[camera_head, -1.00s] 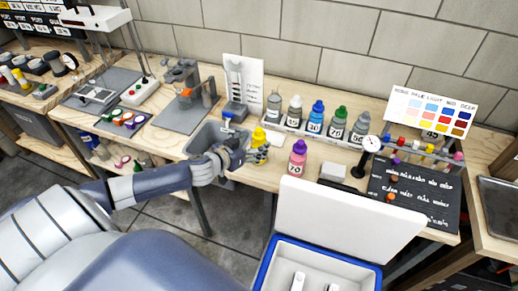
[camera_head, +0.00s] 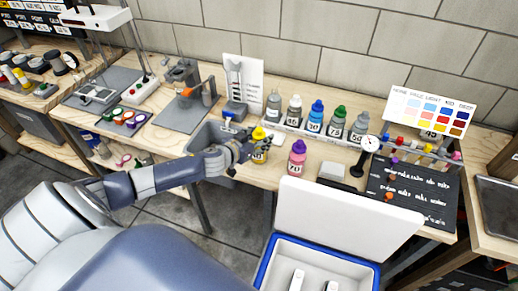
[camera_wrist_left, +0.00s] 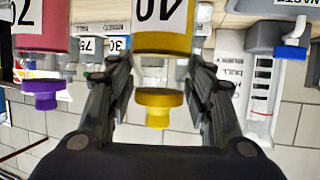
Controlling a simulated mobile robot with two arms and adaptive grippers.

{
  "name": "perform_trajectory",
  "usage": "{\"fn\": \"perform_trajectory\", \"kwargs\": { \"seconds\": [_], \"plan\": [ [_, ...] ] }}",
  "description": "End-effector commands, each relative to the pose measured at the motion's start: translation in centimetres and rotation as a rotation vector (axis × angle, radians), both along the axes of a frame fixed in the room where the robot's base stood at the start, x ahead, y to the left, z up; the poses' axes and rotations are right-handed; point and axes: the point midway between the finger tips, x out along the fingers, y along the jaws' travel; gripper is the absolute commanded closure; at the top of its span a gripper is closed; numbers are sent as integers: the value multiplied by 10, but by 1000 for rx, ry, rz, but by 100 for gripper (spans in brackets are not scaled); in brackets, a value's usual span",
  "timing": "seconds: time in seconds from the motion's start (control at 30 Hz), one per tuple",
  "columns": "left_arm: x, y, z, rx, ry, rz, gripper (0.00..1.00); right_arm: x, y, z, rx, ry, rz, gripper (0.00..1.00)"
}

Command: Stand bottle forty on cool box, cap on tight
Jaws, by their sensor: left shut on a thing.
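Bottle forty (camera_head: 259,156) is yellow with a white label and a yellow cap (camera_head: 258,133). It is upright at the bench's front edge; I cannot tell whether its base touches the bench. My left gripper (camera_head: 245,147) is at its upper part, from the left. In the left wrist view, which is upside down, the fingers (camera_wrist_left: 157,70) are on both sides of the bottle (camera_wrist_left: 160,40) near its neck. The cap (camera_wrist_left: 155,107) is at the neck's end; its tightness cannot be told. The cool box (camera_head: 262,272) is blue and white, with its white lid (camera_head: 345,222) raised. My right gripper is out of view.
A pink bottle with a purple cap (camera_head: 297,160) stands right of bottle forty. A rack with several capped bottles (camera_head: 316,118) is behind. A grey basin (camera_head: 205,135) lies left. A black stand (camera_head: 370,148) and a dark board (camera_head: 412,190) are at the right.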

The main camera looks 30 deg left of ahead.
Motion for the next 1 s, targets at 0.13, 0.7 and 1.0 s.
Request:
{"fn": "perform_trajectory", "kwargs": {
  "seconds": [0.13,0.7,1.0],
  "plan": [
    [1,0,1,0,-3,0,100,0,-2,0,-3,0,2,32],
    [0,0,40,2,-6,-3,100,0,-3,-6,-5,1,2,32],
    [-53,2,38,2,1,-3,100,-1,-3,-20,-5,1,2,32]
  ]
}}
